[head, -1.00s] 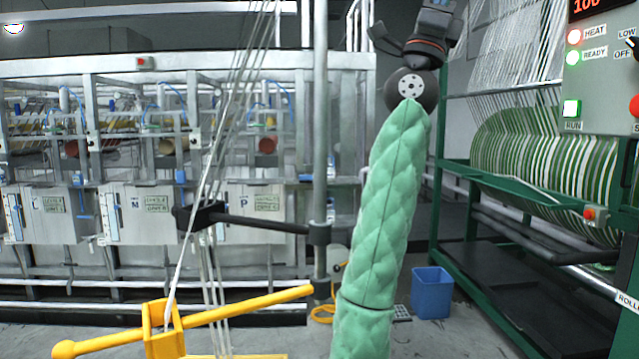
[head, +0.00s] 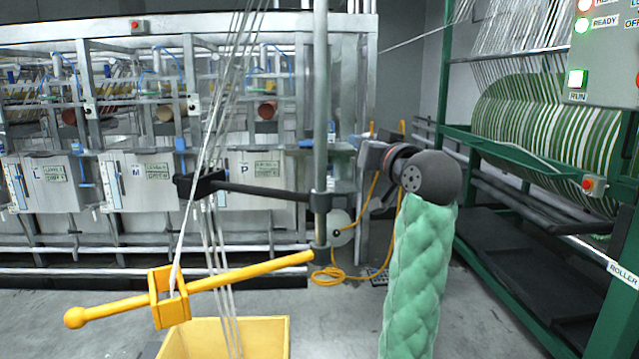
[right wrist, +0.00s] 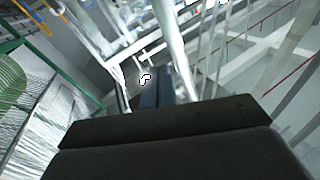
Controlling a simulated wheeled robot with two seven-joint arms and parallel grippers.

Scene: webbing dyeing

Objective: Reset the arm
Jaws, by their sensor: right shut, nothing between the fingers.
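My right arm in its green padded sleeve rises from the bottom right of the middle in the head view. My right gripper (head: 374,157) is beyond the dark round wrist, pointing away and partly hidden by it. It is shut and empty. In the right wrist view, the closed fingers (right wrist: 154,88) show past the dark gripper body, with nothing held. My left arm and gripper are not in view.
A yellow bar (head: 225,282) with a guide block crosses the lower left, above a yellow crate (head: 286,338). White webbing strands run down through a black guide arm (head: 262,191). A green-framed roller machine (head: 545,153) stands right. A yellow hose (head: 340,280) lies on the floor.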

